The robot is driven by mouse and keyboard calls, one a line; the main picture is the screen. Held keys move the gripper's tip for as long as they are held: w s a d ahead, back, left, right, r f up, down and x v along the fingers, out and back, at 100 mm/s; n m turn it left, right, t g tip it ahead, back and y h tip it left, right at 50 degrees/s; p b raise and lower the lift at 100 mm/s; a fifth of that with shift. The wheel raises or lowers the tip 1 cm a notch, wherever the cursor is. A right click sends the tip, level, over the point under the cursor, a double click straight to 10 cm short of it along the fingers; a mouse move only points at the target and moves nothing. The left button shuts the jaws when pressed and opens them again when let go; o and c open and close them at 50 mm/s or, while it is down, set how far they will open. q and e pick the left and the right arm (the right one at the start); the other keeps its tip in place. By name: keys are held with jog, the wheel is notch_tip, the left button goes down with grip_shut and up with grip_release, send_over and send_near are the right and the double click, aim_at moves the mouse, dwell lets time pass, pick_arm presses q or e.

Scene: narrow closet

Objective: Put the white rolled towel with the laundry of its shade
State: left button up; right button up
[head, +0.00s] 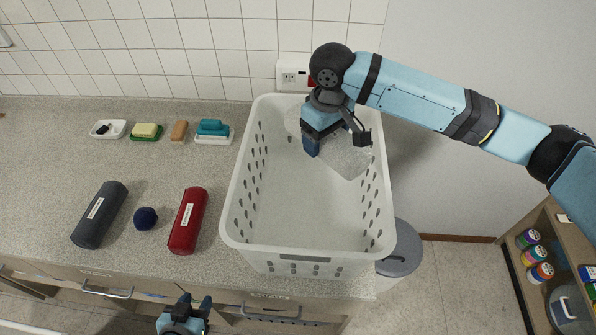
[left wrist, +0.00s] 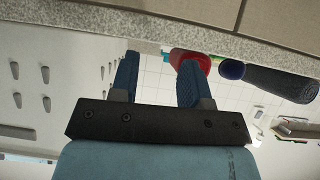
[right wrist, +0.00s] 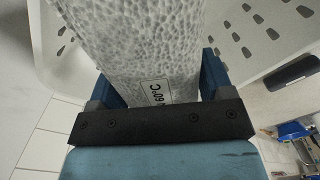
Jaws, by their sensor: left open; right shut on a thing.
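The white rolled towel (head: 348,158) is in my right gripper (head: 332,148), inside the far right part of the white laundry basket (head: 234,220). In the right wrist view the towel (right wrist: 130,45) has a rough texture and a 60°C tag, and sits between both fingers. Whether it touches the basket floor I cannot tell. The basket's visible floor is bare. A dark grey rolled towel (head: 98,216) and a red rolled towel (head: 188,222) lie on the counter, left of the basket, with a navy ball (head: 145,218) between them. My left gripper (head: 195,301) is open and empty at the counter's front edge.
Soap dishes (head: 108,129), a wooden piece (head: 179,131) and a teal brush (head: 212,128) line the back of the counter (head: 60,170). A grey-lidded bin (head: 400,262) stands right of the counter. A shelf with jars (head: 535,255) is far right.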

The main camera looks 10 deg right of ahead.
jog(key=shift+w+a, duration=0.35)
jog(key=shift+w, duration=0.2)
jog(key=shift+s+d+f, duration=0.2)
jog(key=shift+f, duration=0.35)
notch_tip(320, 180, down, 5)
jog(key=b, duration=0.4)
jog(key=shift+r, duration=0.1)
jog(key=o, duration=0.9)
pick_arm(q)
jog(key=f, duration=0.3)
jog(key=shift+w+f+m, duration=0.25)
jog(key=shift+m, duration=0.05)
pick_arm(e)
jog(key=shift+o, duration=0.8)
